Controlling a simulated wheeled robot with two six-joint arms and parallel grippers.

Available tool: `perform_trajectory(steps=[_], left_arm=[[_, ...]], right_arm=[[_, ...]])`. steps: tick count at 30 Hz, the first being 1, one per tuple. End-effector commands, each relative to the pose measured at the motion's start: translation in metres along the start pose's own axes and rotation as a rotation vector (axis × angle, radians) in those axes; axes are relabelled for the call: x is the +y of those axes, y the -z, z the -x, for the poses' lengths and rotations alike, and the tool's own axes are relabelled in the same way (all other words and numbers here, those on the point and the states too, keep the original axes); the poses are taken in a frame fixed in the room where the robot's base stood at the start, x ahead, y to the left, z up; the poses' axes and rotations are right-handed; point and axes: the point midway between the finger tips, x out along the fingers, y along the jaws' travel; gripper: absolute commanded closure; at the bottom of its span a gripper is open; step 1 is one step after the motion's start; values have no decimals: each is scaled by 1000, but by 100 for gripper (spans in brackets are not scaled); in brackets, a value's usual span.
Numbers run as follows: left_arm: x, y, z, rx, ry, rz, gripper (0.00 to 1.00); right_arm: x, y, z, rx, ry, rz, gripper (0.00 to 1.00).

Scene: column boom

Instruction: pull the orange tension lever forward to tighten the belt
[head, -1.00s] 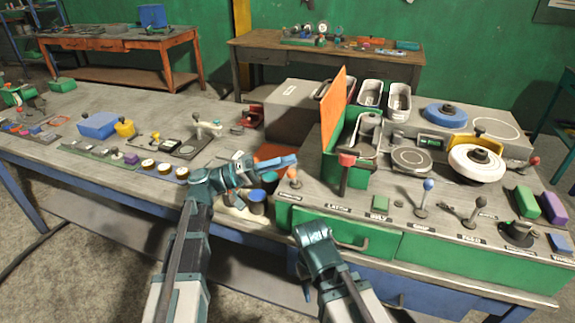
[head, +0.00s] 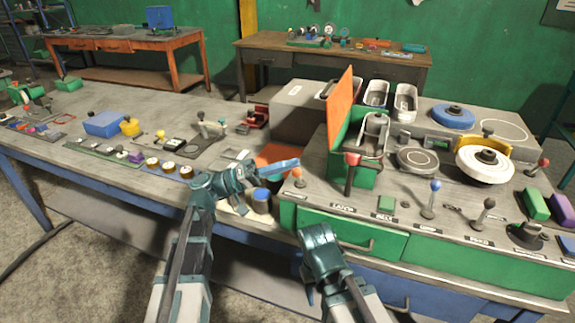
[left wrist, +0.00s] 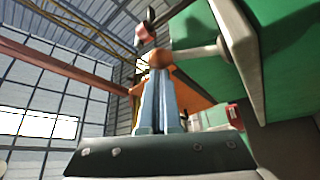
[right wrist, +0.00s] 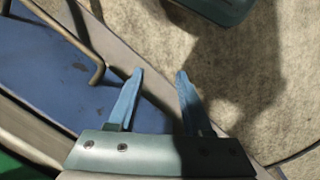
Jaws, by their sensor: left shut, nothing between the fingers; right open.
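The orange tension lever (head: 298,173) is a short stem with an orange ball knob at the near left corner of the green workstation. My left gripper (head: 298,162) is shut and empty, its fingertips right by the knob. In the left wrist view the knob (left wrist: 160,58) shows just beyond the closed blue fingertips (left wrist: 157,72), with its pale stem running right. I cannot tell whether they touch. My right gripper (head: 307,297) is low in front of the drawers; in the right wrist view its fingers (right wrist: 159,75) are apart and empty.
A red-knobbed lever (head: 352,160) stands close right of the orange one. An upright orange panel (head: 341,105) rises behind. Cups (head: 262,194) stand under my left gripper. A drawer handle (right wrist: 100,73) lies near my right fingers.

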Motion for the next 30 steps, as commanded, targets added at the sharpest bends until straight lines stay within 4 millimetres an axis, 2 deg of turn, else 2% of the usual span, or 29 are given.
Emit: perform_trajectory(steps=[7, 13, 15, 21, 24, 30], left_arm=[[2, 10, -5, 0, 0, 0, 100], [6, 43, -23, 0, 0, 0, 100], [-1, 34, -1, 4, 3, -2, 100], [-3, 34, 39, 4, 2, -1, 100], [-3, 34, 56, 4, 2, -2, 100], [-2, 34, 76, 2, 1, 0, 100]], right_arm=[[1, 0, 8, 0, 0, 0, 50], [3, -2, 33, 0, 0, 0, 50], [2, -1, 16, 0, 0, 0, 50], [0, 0, 3, 0, 0, 0, 50], [0, 0, -2, 0, 0, 0, 50], [-1, 0, -7, 0, 0, 0, 50]])
